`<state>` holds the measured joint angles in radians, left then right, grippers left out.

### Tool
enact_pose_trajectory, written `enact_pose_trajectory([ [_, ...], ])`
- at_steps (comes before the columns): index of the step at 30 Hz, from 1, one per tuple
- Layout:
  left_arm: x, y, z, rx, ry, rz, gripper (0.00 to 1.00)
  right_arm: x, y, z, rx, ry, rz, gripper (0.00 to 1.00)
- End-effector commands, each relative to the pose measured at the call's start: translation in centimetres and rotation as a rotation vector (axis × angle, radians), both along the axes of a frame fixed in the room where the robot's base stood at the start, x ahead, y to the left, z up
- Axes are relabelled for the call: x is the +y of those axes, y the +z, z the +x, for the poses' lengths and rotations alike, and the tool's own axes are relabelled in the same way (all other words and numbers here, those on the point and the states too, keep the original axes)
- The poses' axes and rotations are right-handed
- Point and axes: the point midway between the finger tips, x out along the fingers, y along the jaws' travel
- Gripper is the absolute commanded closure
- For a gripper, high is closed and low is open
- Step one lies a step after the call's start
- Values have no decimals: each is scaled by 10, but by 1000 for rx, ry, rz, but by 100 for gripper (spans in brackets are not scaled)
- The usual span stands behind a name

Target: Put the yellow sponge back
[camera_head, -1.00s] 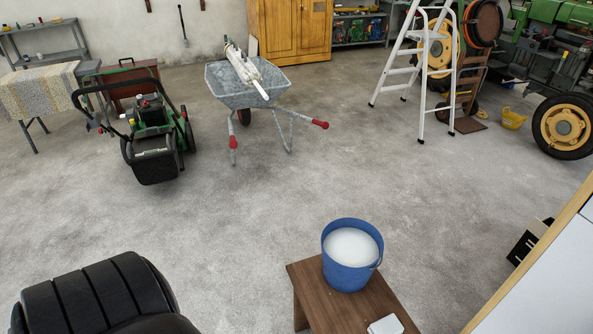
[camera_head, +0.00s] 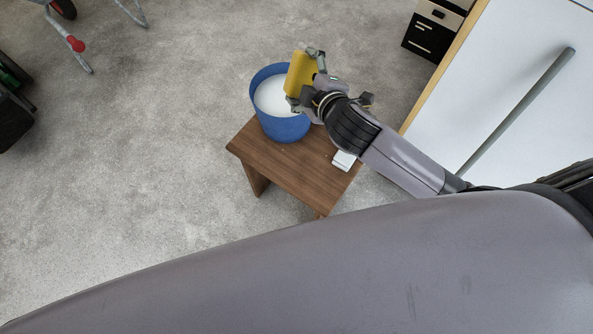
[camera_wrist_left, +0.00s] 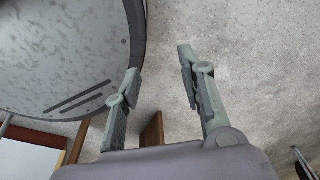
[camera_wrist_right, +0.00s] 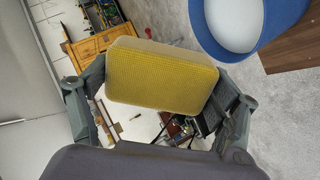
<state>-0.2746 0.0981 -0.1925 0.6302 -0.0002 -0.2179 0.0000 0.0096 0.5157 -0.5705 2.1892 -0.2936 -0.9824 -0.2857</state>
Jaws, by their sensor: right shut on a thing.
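The yellow sponge (camera_head: 299,74) is held by my right gripper (camera_head: 306,80), beside and above the right part of the blue bucket (camera_head: 281,127) in the head view. In the right wrist view the sponge (camera_wrist_right: 160,77) sits between the two fingers of my right gripper (camera_wrist_right: 160,105), and the bucket (camera_wrist_right: 272,32) is at the top right. The bucket holds white, foamy-looking contents and stands on a brown wooden stool (camera_head: 290,170). My left gripper (camera_wrist_left: 158,75) shows in the left wrist view with its fingers apart and nothing between them.
A small white block (camera_head: 343,160) lies on the stool near my right arm. A white cabinet (camera_head: 500,70) with a long grey handle stands at the right.

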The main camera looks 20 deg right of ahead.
Motion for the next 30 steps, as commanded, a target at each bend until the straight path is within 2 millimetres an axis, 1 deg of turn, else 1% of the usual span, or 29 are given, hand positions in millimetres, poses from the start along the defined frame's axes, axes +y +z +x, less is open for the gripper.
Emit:
enact_pose_trajectory([
  [1,-9,-13,-7,9,1,-10,63,4,-19,6,62,34,-12,40],
  [4,-23,-25,-24,31,-1,-27,63,14,-48,9,206,116,-39,40],
  [7,-31,-37,-39,55,-5,-35,63,23,-76,9,358,218,-83,40],
  [10,-28,-52,-46,65,-5,-31,63,31,-105,4,528,352,-160,40],
  [12,-23,-65,-46,64,-5,-24,63,35,-127,-2,658,475,-247,40],
  [15,-13,-81,-41,57,-5,-14,63,35,-149,-16,806,649,-398,40],
  [18,-9,-93,-30,44,-2,-9,63,29,-158,-30,896,785,-540,40],
  [21,-9,-98,-19,27,0,-10,63,23,-158,-41,939,872,-637,40],
  [23,-10,-100,-16,21,0,-11,63,20,-157,-45,951,902,-671,40],
  [25,-11,-101,-16,20,0,-12,63,19,-161,-49,960,923,-691,40],
  [28,-13,-102,-19,24,0,-14,63,19,-177,-50,965,929,-697,40],
  [30,-15,-103,-22,28,1,-17,63,19,-195,-51,967,929,-695,40],
])
